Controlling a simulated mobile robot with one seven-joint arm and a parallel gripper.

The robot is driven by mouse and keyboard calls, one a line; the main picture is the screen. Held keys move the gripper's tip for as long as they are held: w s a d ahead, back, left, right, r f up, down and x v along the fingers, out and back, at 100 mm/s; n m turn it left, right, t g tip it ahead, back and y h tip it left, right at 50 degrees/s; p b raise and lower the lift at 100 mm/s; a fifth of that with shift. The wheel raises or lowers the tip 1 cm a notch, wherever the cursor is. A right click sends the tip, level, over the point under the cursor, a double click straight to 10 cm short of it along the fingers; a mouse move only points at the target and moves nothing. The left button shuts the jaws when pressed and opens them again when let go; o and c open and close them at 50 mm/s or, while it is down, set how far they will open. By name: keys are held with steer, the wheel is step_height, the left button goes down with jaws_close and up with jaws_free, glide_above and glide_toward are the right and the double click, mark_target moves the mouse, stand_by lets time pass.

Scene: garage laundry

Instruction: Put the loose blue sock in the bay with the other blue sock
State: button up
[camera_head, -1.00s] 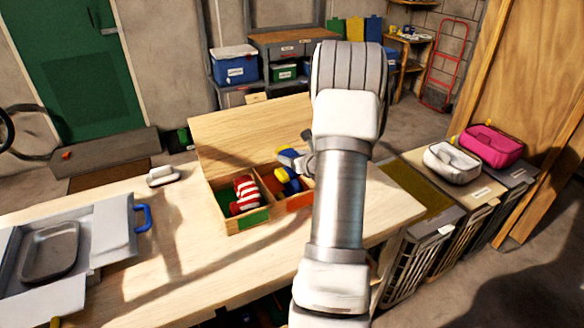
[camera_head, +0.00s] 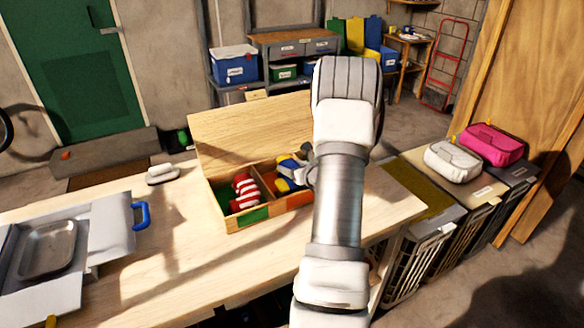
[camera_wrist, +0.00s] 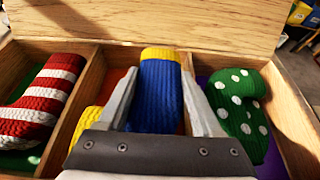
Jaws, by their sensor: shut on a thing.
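My gripper (camera_wrist: 158,78) is shut on a blue ribbed sock (camera_wrist: 158,100) with a yellow cuff, one finger on each side of it. The sock is at the middle bay of an open wooden box; whether it touches the floor is hidden. In that bay a yellow part (camera_wrist: 88,122), seemingly of the other blue sock, shows left of my gripper. The left bay holds a red-and-white striped sock (camera_wrist: 38,95), the right bay a green sock with white dots (camera_wrist: 240,108). In the head view, my gripper (camera_head: 299,164) is at the box, partly hidden by my arm.
Thin wooden dividers (camera_wrist: 88,80) separate the bays, and the raised lid (camera_head: 250,132) stands behind. On the bench, a metal tray (camera_head: 47,250) lies at left and a small white object (camera_head: 163,174) sits left of the box. Bare bench top lies in front.

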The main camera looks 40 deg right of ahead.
steer(key=shift+f, duration=0.1)
steer(key=o, duration=1.4)
steer(key=shift+c, duration=0.2)
steer(key=shift+d, duration=0.1)
steer(key=shift+r+p, duration=0.5)
steer(key=shift+p, duration=0.05)
steer(key=v, duration=1.2)
